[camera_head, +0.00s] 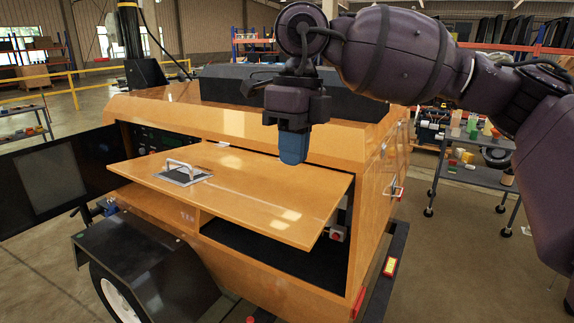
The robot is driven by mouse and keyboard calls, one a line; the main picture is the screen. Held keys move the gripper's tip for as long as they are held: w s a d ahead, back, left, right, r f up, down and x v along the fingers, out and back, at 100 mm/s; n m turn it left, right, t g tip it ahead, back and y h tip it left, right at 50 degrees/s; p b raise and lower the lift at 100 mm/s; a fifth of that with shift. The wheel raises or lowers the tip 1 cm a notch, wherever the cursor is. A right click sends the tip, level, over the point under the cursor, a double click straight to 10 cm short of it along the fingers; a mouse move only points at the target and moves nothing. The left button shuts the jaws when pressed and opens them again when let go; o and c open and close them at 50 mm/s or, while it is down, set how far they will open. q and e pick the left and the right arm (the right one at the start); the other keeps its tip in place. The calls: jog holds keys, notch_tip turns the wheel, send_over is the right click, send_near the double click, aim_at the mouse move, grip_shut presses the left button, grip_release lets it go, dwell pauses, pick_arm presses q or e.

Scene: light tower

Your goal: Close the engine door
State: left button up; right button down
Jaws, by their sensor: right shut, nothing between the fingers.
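The engine door (265,187) is a flat orange panel on the side of the orange light tower body (200,121). It is raised and sticks out toward me, nearly level, with a dark opening (275,250) below it. A silver handle (182,170) sits on a plate at the panel's left part. My right gripper (293,158) points down with its blue fingertips together and nothing between them. It shows in front of the body and over the panel's far right part; whether it touches the panel is hard to tell. My left gripper is not in view.
A dark panel door (50,180) stands open at the left, beside a control panel (165,144). A black fender (150,260) and wheel lie below. A grey cart with small items (470,175) stands at the right. Floor is clear at the lower right.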

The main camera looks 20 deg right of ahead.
aim_at(287, 235)
jog(key=f, duration=0.4)
jog(key=f+p, duration=0.1)
jog(key=f, duration=0.2)
jog(key=s+a+f, duration=0.1)
jog(key=f, duration=0.3)
jog(key=shift+a+f+p, duration=0.1)
jog(key=shift+f+p, duration=0.25)
jog(key=shift+f, duration=0.35)
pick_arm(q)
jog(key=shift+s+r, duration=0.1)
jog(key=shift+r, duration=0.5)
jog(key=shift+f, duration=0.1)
pick_arm(e)
jog(key=shift+f, duration=0.1)
